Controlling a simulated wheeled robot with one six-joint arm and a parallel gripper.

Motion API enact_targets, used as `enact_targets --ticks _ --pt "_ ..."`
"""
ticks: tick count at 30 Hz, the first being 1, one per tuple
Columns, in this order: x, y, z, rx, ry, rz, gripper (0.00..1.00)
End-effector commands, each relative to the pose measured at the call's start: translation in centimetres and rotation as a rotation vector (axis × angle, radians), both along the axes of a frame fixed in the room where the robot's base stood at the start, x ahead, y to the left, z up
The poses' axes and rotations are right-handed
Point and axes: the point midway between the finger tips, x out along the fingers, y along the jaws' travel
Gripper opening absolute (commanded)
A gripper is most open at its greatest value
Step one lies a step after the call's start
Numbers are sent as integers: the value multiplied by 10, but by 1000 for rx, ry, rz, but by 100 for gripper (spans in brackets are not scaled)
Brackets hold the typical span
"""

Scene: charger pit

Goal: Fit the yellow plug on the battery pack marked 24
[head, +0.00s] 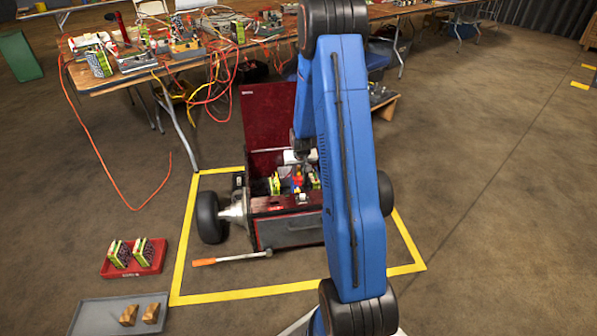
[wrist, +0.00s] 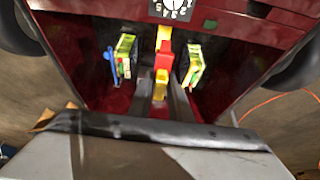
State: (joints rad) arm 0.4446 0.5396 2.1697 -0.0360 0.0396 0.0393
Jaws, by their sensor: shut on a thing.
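My gripper (wrist: 163,88) reaches down into an open dark red wheeled box (head: 287,205). Its fingers are shut on the yellow plug (wrist: 161,77). A red piece (wrist: 165,48) with more yellow beyond it lines up with the plug; I cannot tell whether they touch. A yellow-green battery pack (wrist: 125,55) stands to the left of the plug, with a blue part at its side. Another battery pack (wrist: 193,66) stands to the right. I cannot read a 24 on either pack. In the head view my arm hides part of the box.
A raised red lid (head: 268,118) stands behind the box. A red tray (head: 117,268) with two battery packs and a grey tray (head: 90,315) with two brown blocks lie at left. An orange-handled tool (head: 205,262) lies before the box. A cluttered table (head: 115,82) stands behind.

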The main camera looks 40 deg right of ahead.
Motion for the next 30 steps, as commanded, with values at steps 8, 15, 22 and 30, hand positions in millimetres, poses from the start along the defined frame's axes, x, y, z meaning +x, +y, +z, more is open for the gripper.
enact_targets --ticks 8,15,22,30 --pt "0 0 -18 2 1 0 0" --pt "0 0 -34 2 1 0 0" --pt "0 0 -38 1 0 0 0" --pt "0 0 -39 1 0 0 0"
